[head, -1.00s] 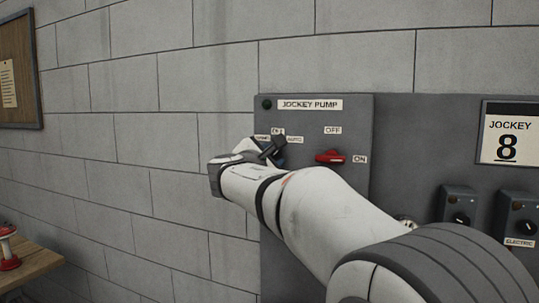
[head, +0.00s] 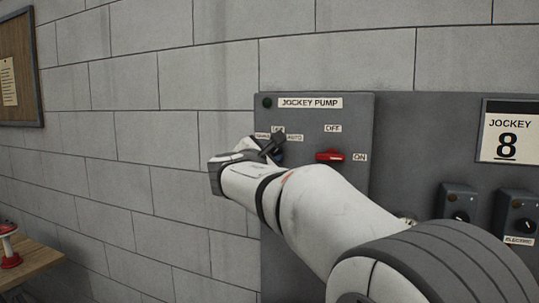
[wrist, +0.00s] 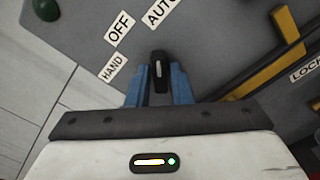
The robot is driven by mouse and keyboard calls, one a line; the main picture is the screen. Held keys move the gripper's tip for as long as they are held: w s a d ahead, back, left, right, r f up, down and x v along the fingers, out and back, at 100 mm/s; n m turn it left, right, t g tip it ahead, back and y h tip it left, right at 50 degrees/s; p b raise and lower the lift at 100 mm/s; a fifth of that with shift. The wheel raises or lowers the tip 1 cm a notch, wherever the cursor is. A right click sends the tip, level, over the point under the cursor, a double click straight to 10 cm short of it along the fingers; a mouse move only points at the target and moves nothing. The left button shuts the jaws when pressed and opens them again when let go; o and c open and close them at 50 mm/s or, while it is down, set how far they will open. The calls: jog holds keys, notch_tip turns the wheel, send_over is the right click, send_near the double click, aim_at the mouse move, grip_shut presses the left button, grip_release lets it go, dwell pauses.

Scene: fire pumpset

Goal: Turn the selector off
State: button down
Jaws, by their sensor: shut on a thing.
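The selector is a black knob with a white line (wrist: 159,70), seen in the wrist view on the grey jockey pump panel (head: 345,112). The labels HAND (wrist: 113,67), OFF (wrist: 119,26) and AUTO (wrist: 159,12) lie around it. The white line points up the picture, roughly at AUTO. My gripper (wrist: 159,84) has a blue finger on each side of the knob and is shut on it. In the head view my gripper (head: 278,156) is at the panel's left part, and the wrist and dark palm mostly hide the knob.
A red switch (head: 330,156) with OFF and ON labels is just right of my gripper. More knobs (head: 458,215) are at the right. Bare block wall lies left of the panel.

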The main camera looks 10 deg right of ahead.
jog(key=n+p, duration=0.1)
jog(key=n, duration=0.2)
jog(key=n+p, duration=0.1)
jog(key=n, duration=0.1)
jog(key=shift+r+p, duration=0.3)
jog(key=shift+r, duration=0.05)
jog(key=shift+n+p, duration=0.85)
jog(key=shift+n, duration=0.75)
jog(key=c, duration=1.7)
grip_release()
jog(key=shift+f, duration=0.1)
jog(key=shift+c, duration=0.2)
jog(key=o, duration=0.3)
jog(key=shift+f, duration=0.15)
